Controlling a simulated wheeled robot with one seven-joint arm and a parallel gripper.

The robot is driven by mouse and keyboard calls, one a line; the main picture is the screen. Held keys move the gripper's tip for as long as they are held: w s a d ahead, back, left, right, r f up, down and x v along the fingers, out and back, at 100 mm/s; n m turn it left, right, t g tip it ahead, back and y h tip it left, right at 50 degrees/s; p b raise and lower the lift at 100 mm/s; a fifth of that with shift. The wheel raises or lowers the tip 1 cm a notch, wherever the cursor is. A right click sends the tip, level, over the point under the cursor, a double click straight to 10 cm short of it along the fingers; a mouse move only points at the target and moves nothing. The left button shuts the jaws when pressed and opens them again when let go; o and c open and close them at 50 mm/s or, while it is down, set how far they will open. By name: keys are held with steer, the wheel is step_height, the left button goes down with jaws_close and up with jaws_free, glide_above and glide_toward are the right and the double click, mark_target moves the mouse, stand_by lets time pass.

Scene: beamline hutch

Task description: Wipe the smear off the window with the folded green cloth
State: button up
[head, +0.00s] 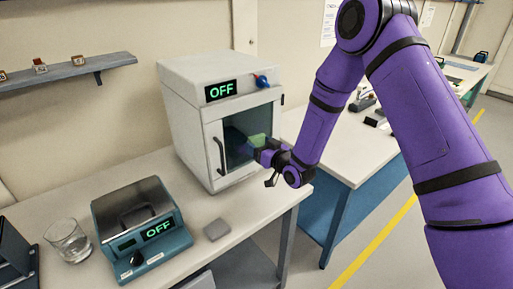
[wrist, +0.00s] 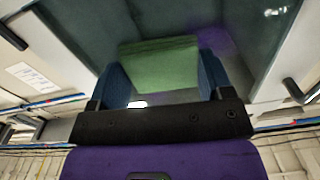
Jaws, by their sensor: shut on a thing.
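The folded green cloth (head: 257,140) is held between the fingers of my gripper (head: 265,153), which is shut on it. In the wrist view the cloth (wrist: 158,66) fills the gap between the two dark blue fingers. The cloth is at or just in front of the dark window (head: 236,146) in the door of the white cabinet (head: 190,128). I cannot tell whether it touches the glass. The window (wrist: 85,30) spreads behind the cloth in the wrist view, with a purple patch at its upper right that may be a reflection. I cannot make out the smear.
The cabinet door has a dark handle (head: 220,155) left of the gripper. A second bench (head: 340,150) lies behind my arm.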

mark_target(265, 126)
steer(key=shift+w+d+r, duration=0.65)
steer(key=shift+w+d, duration=0.05)
steer(key=shift+d, duration=0.15)
steer(key=shift+w+d+r, duration=0.65)
steer(key=shift+d, duration=0.15)
steer(key=shift+s+a+f, duration=0.1)
steer(key=shift+s+a, duration=0.75)
steer(key=shift+a, duration=0.25)
steer(key=shift+s+a+r, duration=0.1)
steer(key=shift+s+a, duration=0.7)
steer(key=shift+a, duration=0.25)
steer(key=shift+s+a+f, duration=0.1)
steer(key=shift+s+a, duration=0.75)
steer(key=shift+a, duration=0.25)
steer(key=shift+s+a, duration=0.5)
steer(key=shift+a, duration=0.35)
steer(key=shift+s+a, duration=0.45)
steer(key=shift+a, duration=0.35)
steer(key=shift+r, duration=1.2)
steer(key=shift+w+d, duration=0.65)
steer(key=shift+d, duration=0.25)
steer(key=shift+w+d, duration=0.65)
steer(key=shift+d, duration=0.25)
steer(key=shift+w+d, duration=0.65)
steer(key=shift+d, duration=0.45)
steer(key=shift+w+d, duration=0.7)
steer(key=shift+d, duration=0.35)
steer(key=shift+w+d, duration=0.65)
steer(key=shift+d, duration=0.45)
